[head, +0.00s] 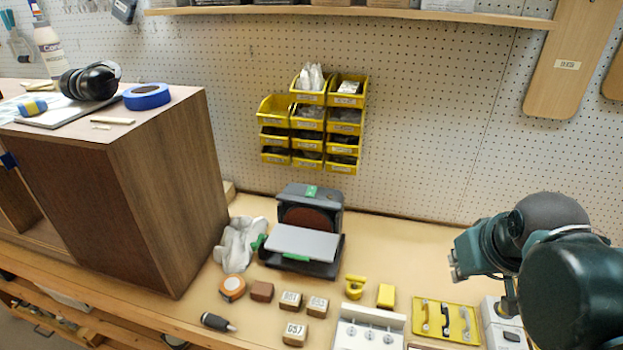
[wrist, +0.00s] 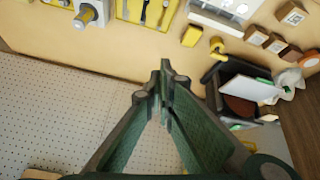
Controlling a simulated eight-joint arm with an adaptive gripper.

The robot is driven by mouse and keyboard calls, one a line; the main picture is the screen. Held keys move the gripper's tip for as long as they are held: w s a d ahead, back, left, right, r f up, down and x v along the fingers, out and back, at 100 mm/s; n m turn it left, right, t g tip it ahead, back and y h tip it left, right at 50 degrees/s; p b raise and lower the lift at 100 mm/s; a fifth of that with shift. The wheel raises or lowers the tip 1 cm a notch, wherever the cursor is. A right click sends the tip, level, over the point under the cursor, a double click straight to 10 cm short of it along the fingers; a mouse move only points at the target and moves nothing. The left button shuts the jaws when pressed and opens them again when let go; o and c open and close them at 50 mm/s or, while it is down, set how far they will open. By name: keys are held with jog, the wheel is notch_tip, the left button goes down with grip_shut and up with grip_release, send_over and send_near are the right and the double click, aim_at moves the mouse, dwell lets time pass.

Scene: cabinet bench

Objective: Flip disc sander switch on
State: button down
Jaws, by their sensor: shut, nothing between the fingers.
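The disc sander (head: 306,232) stands on the bench against the pegboard, right of the wooden cabinet. It has a dark body, a brown round disc, a light grey table and a green patch on top (head: 311,190). A green part shows at its lower left. I cannot tell the switch's position. The sander also shows at the right of the wrist view (wrist: 240,95). My gripper (head: 455,265) is at the right in the head view, above the bench and well apart from the sander. In the wrist view its fingertips (wrist: 160,75) are together and hold nothing.
The wooden cabinet (head: 170,190) stands left of the sander, with a grey-white cloth (head: 240,245) between. Yellow bins (head: 308,121) hang above. Bench between sander and gripper is mostly clear.

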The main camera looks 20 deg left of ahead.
jog(key=w+a+r+n+g+p, duration=0.1)
jog(key=w+a+r+n+p, duration=0.3)
jog(key=w+a+r, duration=0.4)
jog(key=n+g+p, duration=0.3)
jog(key=n+p, duration=0.8)
jog(key=p, duration=0.1)
send_over(312, 189)
jog(key=s, duration=0.2)
jog(key=shift+s+r, duration=0.2)
jog(key=shift+r, duration=0.2)
jog(key=shift+f, duration=0.1)
jog(key=f, duration=0.4)
jog(key=w+f, duration=0.1)
jog(key=f, duration=0.4)
jog(key=w+f, duration=0.1)
jog(key=f, duration=0.3)
jog(key=shift+f, duration=0.35)
